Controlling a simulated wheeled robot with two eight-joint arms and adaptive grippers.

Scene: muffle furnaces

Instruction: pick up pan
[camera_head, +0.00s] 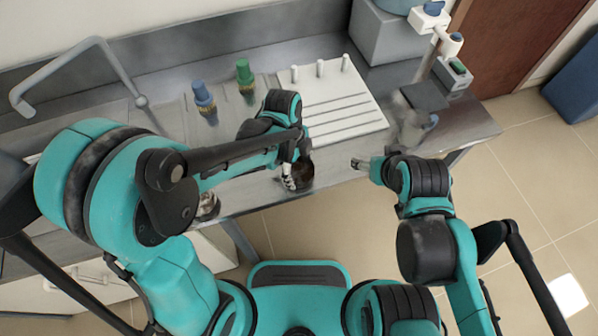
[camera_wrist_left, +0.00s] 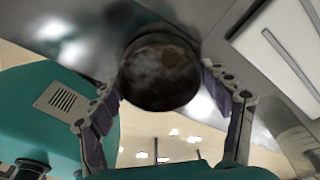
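The pan is a small dark round vessel (camera_head: 302,172) at the front edge of the metal counter. In the left wrist view the pan (camera_wrist_left: 160,72) fills the upper middle, with a brownish, blotchy inside. My left gripper (camera_head: 290,180) is at the pan. In the wrist view the spread fingers of my left gripper (camera_wrist_left: 160,83) lie on either side of the pan, with their tips close to its sides. Whether both tips touch it is unclear. My right gripper (camera_head: 360,164) is off to the right, apart from the pan; its finger opening is too small to read.
A white ribbed rack (camera_head: 335,105) with pegs stands behind the pan. Blue (camera_head: 203,97) and green (camera_head: 245,75) capped bottles stand at the back left, near a faucet (camera_head: 85,65). A grey metal cup (camera_head: 412,128) stands right of the rack. Tiled floor is open at right.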

